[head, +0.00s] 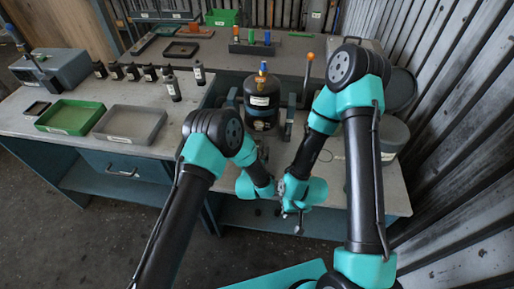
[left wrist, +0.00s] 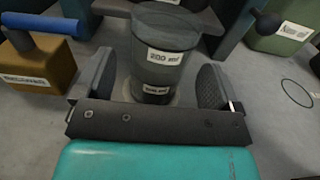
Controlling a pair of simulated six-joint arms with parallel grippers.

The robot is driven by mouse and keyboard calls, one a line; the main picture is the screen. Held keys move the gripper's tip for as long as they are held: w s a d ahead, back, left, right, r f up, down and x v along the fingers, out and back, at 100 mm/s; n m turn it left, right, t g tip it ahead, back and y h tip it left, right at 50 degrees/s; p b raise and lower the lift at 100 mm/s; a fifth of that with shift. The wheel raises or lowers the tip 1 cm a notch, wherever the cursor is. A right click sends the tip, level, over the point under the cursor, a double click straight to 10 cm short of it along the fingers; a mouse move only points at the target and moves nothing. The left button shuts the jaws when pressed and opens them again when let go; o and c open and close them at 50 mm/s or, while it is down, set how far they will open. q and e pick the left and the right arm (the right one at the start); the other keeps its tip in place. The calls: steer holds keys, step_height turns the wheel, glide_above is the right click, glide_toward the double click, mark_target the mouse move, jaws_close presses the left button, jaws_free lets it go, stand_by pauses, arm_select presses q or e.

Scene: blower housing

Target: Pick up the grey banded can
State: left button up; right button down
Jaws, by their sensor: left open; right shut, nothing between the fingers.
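The grey banded can (left wrist: 165,45) stands upright on the bench in the left wrist view. It is dark grey, with a white label on its upper part and another lower down. My left gripper (left wrist: 155,88) is open, with one finger on each side of the can's lower part; I cannot tell if either touches it. In the head view, my left gripper (head: 263,153) is low over the bench, in front of a large black vessel, and I cannot make out the can there. My right gripper (head: 298,226) is shut and empty near the bench's front edge.
The black vessel (head: 262,115) stands behind my left gripper. A brown block with a blue handle (left wrist: 40,62) is left of the can, and a green labelled container (left wrist: 285,30) is at the right. A green tray (head: 70,117) and a grey tray (head: 130,124) lie at left.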

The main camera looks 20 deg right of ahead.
mark_target(258, 139)
arm_select(q)
steer(key=x, duration=0.4)
steer(key=shift+c, duration=0.2)
steer(key=c, duration=1)
steer(key=shift+r, duration=0.1)
steer(key=shift+r, duration=0.5)
steer(key=r, duration=0.1)
steer(key=s+r, duration=0.1)
steer(key=shift+a+r, duration=0.1)
steer(key=shift+r, duration=0.2)
steer(key=v, duration=0.5)
steer(key=d+r+v, duration=0.1)
steer(key=v, duration=0.4)
steer(key=s+d+v, duration=0.1)
steer(key=v, duration=0.4)
steer(key=shift+w+r, duration=0.1)
steer(key=shift+r, duration=0.05)
